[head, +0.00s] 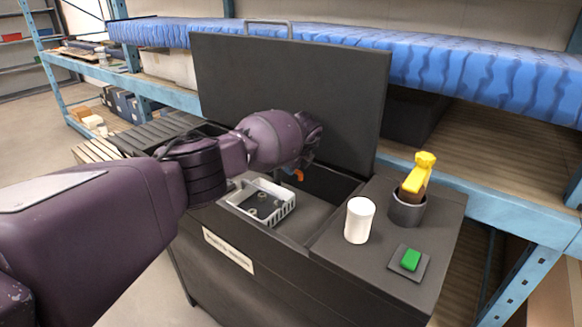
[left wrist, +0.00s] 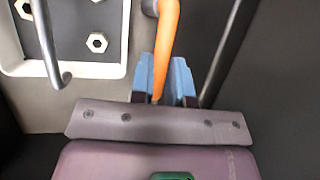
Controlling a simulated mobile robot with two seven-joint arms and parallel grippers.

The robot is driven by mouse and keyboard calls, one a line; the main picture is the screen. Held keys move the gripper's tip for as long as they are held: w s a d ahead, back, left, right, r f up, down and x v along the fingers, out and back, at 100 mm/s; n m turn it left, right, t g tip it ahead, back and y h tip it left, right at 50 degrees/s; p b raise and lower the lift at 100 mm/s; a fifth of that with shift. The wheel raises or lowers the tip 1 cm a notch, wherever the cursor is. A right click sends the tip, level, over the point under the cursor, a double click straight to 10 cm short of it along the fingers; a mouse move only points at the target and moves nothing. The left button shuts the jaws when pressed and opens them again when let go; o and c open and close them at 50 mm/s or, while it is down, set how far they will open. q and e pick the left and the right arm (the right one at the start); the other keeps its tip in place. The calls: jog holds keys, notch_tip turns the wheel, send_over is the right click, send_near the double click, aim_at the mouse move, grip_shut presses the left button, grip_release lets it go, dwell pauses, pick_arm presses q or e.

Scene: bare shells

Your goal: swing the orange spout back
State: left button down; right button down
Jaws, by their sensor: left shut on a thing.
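The orange spout (left wrist: 167,38) runs down from the top of the left wrist view to between the blue fingers of my left gripper (left wrist: 164,80). The gripper is shut on the spout near its lower end. In the head view only a small orange piece of the spout (head: 299,175) shows below my left wrist, inside the open dark chest (head: 232,262). My wrist hides the rest of the spout and the fingers there. My right gripper is in neither view.
A pale tray (head: 238,207) with hex nuts sits left of the spout. The raised dark lid (head: 350,100) stands behind. A white cup (head: 360,220), a yellow-topped tool (head: 418,172) in a dark holder and a green button (head: 411,260) are on the right top.

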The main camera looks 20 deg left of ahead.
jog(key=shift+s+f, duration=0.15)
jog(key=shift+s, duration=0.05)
pick_arm(q)
jog(key=c, duration=1.1)
grip_release()
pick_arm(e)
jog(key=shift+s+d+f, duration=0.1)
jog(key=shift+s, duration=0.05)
pick_arm(q)
jog(key=p+v, duration=0.4)
jog(key=v, duration=0.6)
jog(key=shift+s+r, duration=0.15)
jog(key=shift+r, duration=0.2)
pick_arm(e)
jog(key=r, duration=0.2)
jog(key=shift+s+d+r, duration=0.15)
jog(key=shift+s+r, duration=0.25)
pick_arm(q)
jog(key=shift+d, duration=0.15)
jog(key=shift+f, duration=0.1)
